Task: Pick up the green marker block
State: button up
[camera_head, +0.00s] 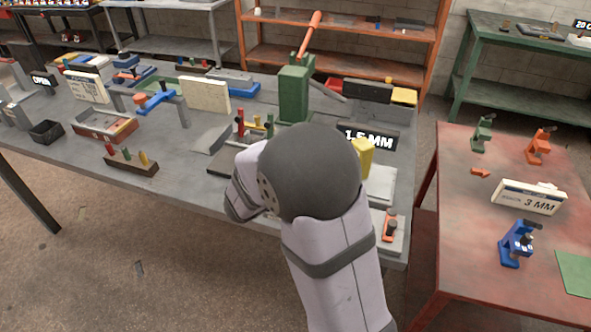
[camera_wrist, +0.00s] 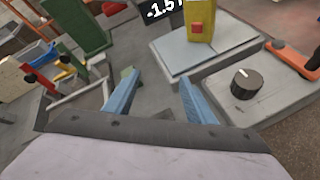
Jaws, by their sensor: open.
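My gripper (camera_wrist: 159,77) is open in the wrist view, its two blue fingers apart with bare grey bench between them. In the head view my arm hides the gripper and this spot. Other upright green pieces stand in a dark brown rack (camera_head: 131,167) between red and yellow ones, and among red and yellow pieces (camera_head: 254,125) left of my arm.
A tall green press (camera_head: 294,92) with an orange lever stands behind my arm. A yellow block (camera_wrist: 201,20) stands on a pale plate right of the gripper. A grey box with a black knob (camera_wrist: 246,83) is at the right. A red table (camera_head: 480,270) stands beyond the bench's right edge.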

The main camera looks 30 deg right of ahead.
jog(key=w+n+t, duration=0.1)
jog(key=n, duration=0.1)
jog(key=w+a+f+n+t+b, duration=0.1)
jog(key=w+n, duration=0.1)
jog(key=w+f+n+t+b, duration=0.1)
jog(key=n, duration=0.1)
jog(key=shift+w+a+f+h, duration=0.15)
jog(key=shift+a+f+h, duration=0.1)
jog(key=shift+a+h, duration=0.1)
jog(key=shift+w+a+n+t, duration=0.4)
jog(key=shift+w+n, duration=0.15)
jog(key=shift+n, duration=0.25)
jog(key=shift+x, duration=1.35)
jog(key=shift+p+x, duration=1)
jog(key=shift+x, duration=1.35)
jog(key=shift+s+f, duration=0.1)
jog(key=c, duration=1.2)
